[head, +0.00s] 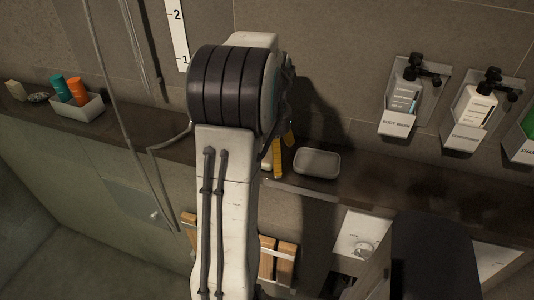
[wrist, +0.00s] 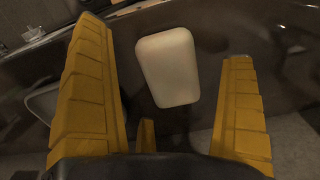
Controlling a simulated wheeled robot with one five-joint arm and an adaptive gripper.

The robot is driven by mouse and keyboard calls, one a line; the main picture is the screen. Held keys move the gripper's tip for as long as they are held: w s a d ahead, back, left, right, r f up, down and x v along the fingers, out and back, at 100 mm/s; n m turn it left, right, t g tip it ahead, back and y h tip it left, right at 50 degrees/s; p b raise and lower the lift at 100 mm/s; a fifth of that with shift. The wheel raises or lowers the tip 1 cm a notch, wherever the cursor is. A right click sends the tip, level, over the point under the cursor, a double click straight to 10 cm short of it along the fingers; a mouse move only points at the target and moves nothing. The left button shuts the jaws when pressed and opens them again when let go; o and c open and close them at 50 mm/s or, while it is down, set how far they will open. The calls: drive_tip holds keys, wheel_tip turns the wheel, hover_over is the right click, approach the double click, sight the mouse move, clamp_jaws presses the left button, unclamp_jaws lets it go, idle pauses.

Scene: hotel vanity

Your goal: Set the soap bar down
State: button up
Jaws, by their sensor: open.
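The soap bar (wrist: 168,68) is a cream rounded block. In the wrist view it shows between the two yellow fingers of my gripper (wrist: 163,40), with a gap on each side. It appears to lie on the dark ledge. My gripper is open. In the head view my arm hides most of the gripper (head: 279,152); only some yellow finger shows, low over the ledge, and the soap bar is mostly hidden there. A grey rectangular soap dish (head: 317,162) sits on the ledge just right of the gripper. A rounded tray-like outline (wrist: 45,101) shows behind the left finger.
The dark ledge (head: 390,190) runs along the wall and is clear right of the dish. Wall dispensers (head: 400,108) hang above it at right. A white box (head: 80,107) with orange and teal bottles stands at left. Wooden slats (head: 277,258) are below the ledge.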

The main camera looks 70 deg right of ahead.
drive_tip(key=shift+c, duration=0.2)
drive_tip(key=c, duration=1.3)
